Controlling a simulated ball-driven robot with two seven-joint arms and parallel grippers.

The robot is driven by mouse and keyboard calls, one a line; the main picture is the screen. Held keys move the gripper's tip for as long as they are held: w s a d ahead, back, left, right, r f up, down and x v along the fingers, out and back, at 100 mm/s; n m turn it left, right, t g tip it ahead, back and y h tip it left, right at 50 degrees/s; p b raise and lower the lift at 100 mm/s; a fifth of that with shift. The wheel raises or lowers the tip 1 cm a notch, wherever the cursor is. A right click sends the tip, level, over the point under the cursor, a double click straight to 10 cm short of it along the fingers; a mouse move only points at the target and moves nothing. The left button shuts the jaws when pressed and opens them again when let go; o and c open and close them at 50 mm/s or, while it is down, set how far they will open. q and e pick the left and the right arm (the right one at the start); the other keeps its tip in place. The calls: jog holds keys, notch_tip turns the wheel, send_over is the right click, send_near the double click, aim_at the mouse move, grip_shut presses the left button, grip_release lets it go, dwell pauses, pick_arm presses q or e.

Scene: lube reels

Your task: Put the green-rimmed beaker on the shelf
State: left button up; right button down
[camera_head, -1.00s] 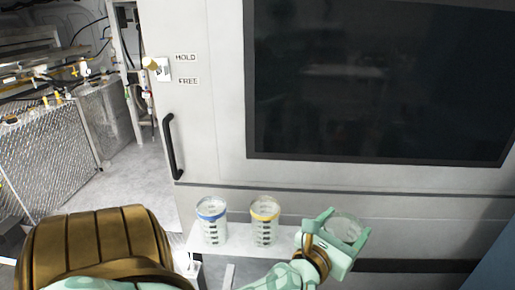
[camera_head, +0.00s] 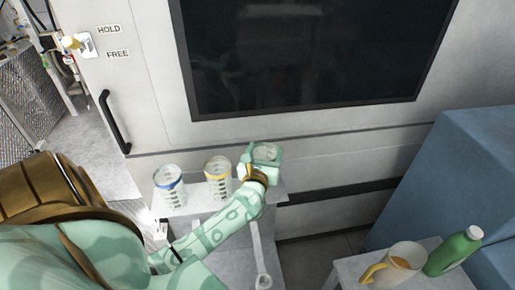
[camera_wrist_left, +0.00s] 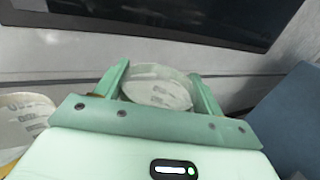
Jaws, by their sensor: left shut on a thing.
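My left gripper (camera_head: 258,163) is shut on a clear beaker (camera_head: 267,153) at the right end of a pale shelf (camera_head: 198,204) against the machine front. In the left wrist view the held beaker (camera_wrist_left: 158,88) sits between the two fingers, its top facing the camera. The gripper hides most of its side, and I cannot make out its rim colour. I cannot tell whether its base touches the shelf. A blue-rimmed beaker (camera_head: 169,188) and a yellow-rimmed beaker (camera_head: 218,178) stand upright on the shelf to its left. My right gripper is out of view.
A white side table (camera_head: 352,272) at lower right holds a yellow-handled mug (camera_head: 399,262) and a green bottle (camera_head: 453,252). A large blue block (camera_head: 470,170) stands behind it. The machine front with a dark window (camera_head: 300,55) rises directly behind the shelf.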

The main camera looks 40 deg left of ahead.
aim_at(266, 152)
pick_arm(q)
jog(key=shift+f+b, duration=0.65)
jog(key=shift+f, duration=1.2)
jog(key=o, duration=1.5)
jog(key=shift+f, duration=0.1)
jog(key=shift+r, duration=0.3)
jog(key=b+v, duration=0.1)
jog(key=v, duration=1.1)
